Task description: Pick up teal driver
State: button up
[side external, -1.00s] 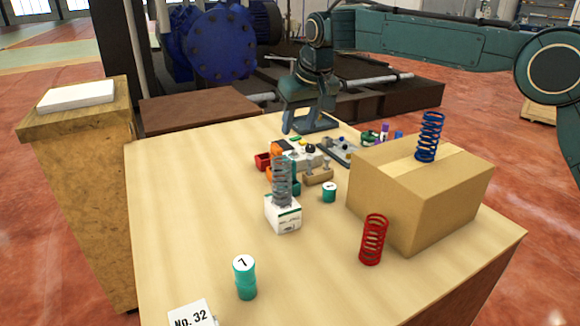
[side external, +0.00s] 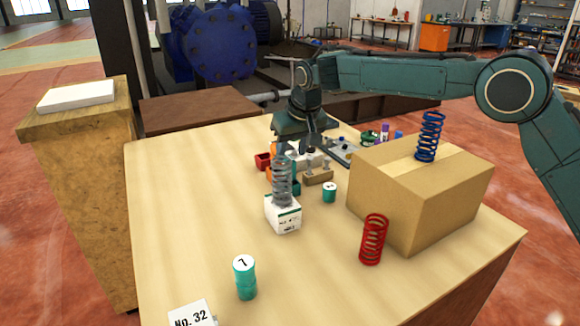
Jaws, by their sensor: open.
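My gripper (side external: 296,148) is open and points down over the small parts at the far middle of the table. It appears empty, and its fingertips overlap the parts behind the grey spring. A small teal piece (side external: 296,187) shows beside the grey spring (side external: 282,182), partly hidden by it; I cannot tell whether it is the teal driver. A teal cylinder marked 7 (side external: 245,278) stands at the front, and a short teal cylinder (side external: 329,193) with a white top stands right of the spring.
The grey spring stands on a white box (side external: 283,214). A cardboard box (side external: 425,200) at right bears a blue spring (side external: 430,137); a red spring (side external: 373,240) stands before it. A wooden block (side external: 318,177) and red bin (side external: 263,160) are near my gripper. The table's left side is clear.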

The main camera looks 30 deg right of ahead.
jog(key=shift+x, duration=2.65)
jog(key=shift+s, duration=0.15)
grip_shut()
